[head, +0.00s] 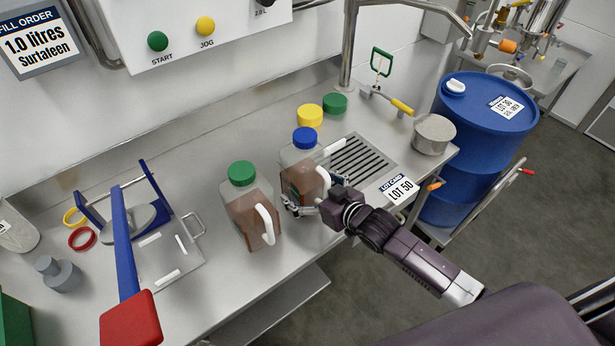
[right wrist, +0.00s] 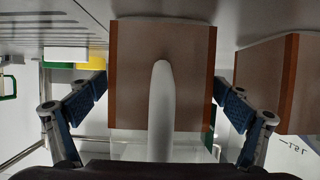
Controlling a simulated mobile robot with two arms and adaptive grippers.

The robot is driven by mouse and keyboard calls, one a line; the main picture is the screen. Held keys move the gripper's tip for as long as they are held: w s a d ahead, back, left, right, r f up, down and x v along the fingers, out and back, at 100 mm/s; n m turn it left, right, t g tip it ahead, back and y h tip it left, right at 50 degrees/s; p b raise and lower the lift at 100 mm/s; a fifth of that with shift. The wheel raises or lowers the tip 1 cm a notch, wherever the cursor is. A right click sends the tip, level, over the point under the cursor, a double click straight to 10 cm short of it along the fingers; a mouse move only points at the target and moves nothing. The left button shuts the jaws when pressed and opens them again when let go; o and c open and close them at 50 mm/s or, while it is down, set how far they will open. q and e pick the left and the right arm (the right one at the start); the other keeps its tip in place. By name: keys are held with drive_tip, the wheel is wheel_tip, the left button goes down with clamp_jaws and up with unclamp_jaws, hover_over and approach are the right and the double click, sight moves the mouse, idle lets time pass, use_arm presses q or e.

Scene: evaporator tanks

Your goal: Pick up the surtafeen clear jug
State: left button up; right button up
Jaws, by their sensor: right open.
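Two clear jugs with brown liquid and white handles stand on the steel bench: one with a blue cap (head: 305,178) and one with a green cap (head: 249,214). No readable name shows on either, so I cannot tell which is surtafeen. My right gripper (head: 309,196) is open at the blue-capped jug, on its handle side. In the right wrist view its fingers (right wrist: 158,105) stand on either side of that jug (right wrist: 130,80), with the handle between them. The other jug (right wrist: 275,85) is close by at right. My left gripper is not in view.
A drain grate (head: 362,158), LOT 50 card (head: 398,190) and metal pot (head: 434,134) lie to the right. Yellow (head: 310,115) and green (head: 334,104) lids lie behind. A blue-framed device with a red-ended lever (head: 131,318) stands at left. A blue drum (head: 480,120) stands beyond the bench.

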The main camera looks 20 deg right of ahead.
drive_tip(key=c, duration=2)
drive_tip(key=shift+w+r, duration=0.1)
drive_tip(key=shift+r, duration=0.2)
drive_tip(key=shift+c, duration=0.9)
